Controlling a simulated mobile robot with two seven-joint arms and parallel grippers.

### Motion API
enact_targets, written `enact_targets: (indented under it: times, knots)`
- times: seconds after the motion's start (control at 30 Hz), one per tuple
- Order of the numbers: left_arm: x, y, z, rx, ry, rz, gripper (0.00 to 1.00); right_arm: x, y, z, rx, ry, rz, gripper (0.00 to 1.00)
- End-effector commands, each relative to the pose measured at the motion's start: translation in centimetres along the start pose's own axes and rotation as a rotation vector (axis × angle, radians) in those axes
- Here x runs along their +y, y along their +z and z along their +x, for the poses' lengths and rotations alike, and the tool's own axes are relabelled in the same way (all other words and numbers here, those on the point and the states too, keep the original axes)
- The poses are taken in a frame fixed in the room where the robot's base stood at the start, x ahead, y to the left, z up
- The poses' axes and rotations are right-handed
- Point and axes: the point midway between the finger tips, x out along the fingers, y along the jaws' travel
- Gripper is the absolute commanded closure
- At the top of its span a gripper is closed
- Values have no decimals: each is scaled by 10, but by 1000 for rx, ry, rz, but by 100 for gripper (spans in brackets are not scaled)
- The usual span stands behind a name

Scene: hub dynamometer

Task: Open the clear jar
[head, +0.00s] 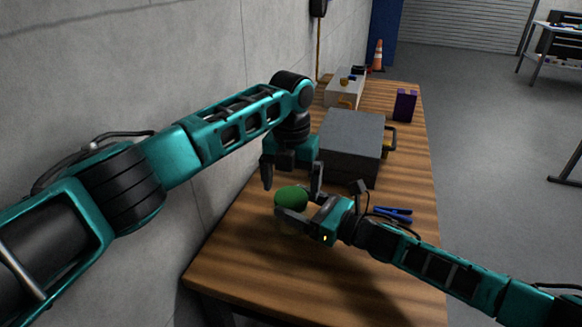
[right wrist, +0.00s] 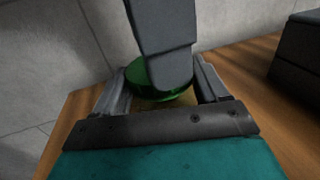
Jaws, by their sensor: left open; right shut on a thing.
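The jar's green lid (head: 291,196) shows near the left edge of the wooden table. The jar body is mostly hidden by my right gripper (head: 297,213), which is shut on the jar from the right and front. In the right wrist view the green lid (right wrist: 150,76) shows between the two fingers of my right gripper (right wrist: 162,92). My left gripper (head: 291,181) points down over the lid, open, with one finger on each side of it. A grey finger of it covers part of the lid in the right wrist view. I cannot tell whether it touches the lid.
A large grey box (head: 350,140) with a handle stands behind the grippers on the wooden table (head: 240,255). Blue-handled pliers (head: 393,214) lie to the right. A purple box (head: 404,105) stands farther back. The concrete wall (head: 120,75) borders the left side. The table front is clear.

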Motion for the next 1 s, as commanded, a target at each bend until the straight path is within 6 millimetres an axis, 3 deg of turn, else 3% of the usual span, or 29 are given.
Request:
enact_targets:
  times: [0.2,0.5,1.0]
  knots:
    - [0,0,19,1,0,1,6,0,-3,-1,5,-1,1,100]
    - [0,0,21,0,0,1,6,0,-3,-1,6,-1,1,100]
    - [0,0,21,-1,0,0,53,0,-3,-1,6,-1,1,100]
